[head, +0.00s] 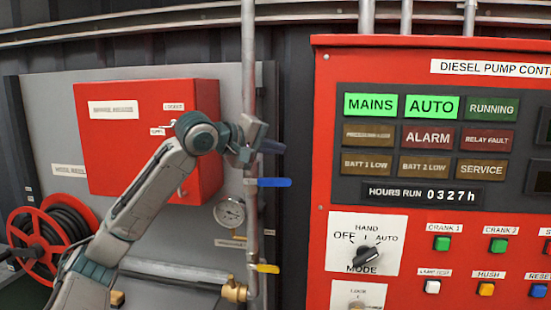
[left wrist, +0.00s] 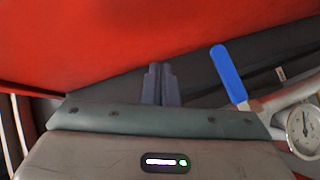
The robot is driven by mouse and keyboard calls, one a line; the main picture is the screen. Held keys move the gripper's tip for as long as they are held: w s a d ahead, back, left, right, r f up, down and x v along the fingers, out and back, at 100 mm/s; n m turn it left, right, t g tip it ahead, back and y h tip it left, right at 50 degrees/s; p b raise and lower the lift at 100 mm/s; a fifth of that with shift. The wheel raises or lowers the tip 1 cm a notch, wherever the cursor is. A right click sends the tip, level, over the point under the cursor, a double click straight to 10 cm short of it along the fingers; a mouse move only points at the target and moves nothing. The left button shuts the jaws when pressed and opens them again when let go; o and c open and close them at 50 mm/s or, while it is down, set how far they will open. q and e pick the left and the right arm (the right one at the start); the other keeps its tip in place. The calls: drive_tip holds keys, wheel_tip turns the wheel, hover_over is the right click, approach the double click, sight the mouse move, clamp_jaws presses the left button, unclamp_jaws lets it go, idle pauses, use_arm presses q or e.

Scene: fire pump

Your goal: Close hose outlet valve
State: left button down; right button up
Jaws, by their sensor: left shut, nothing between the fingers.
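A blue lever handle (head: 274,182) sits on the vertical grey pipe (head: 249,75), pointing right, across the pipe. It also shows in the left wrist view (left wrist: 229,74), right of my fingers. Lower on the pipe, a yellow lever handle (head: 266,269) also points right, near a brass fitting (head: 233,292). I cannot read which lever is the hose outlet valve. My left gripper (head: 272,147) is above the blue lever, in front of the pipe, apart from the lever. Its dark fingers (left wrist: 158,84) are together and empty. My right gripper is out of view.
A red box (head: 110,150) is on the wall behind my left arm. A round gauge (head: 229,213) is left of the pipe. A red hose reel (head: 38,270) is at lower left. The red diesel pump control panel (head: 420,60) fills the right side.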

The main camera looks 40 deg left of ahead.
use_arm(q)
drive_tip(key=s+r, duration=0.1)
drive_tip(key=s+d+r, duration=0.1)
drive_tip(key=s+r, duration=0.1)
drive_tip(key=r, duration=0.1)
drive_tip(key=shift+s+d, duration=0.1)
drive_tip(key=shift+d, duration=0.25)
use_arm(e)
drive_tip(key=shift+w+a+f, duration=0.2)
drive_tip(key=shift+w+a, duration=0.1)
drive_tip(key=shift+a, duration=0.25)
use_arm(q)
drive_tip(key=shift+f, duration=0.1)
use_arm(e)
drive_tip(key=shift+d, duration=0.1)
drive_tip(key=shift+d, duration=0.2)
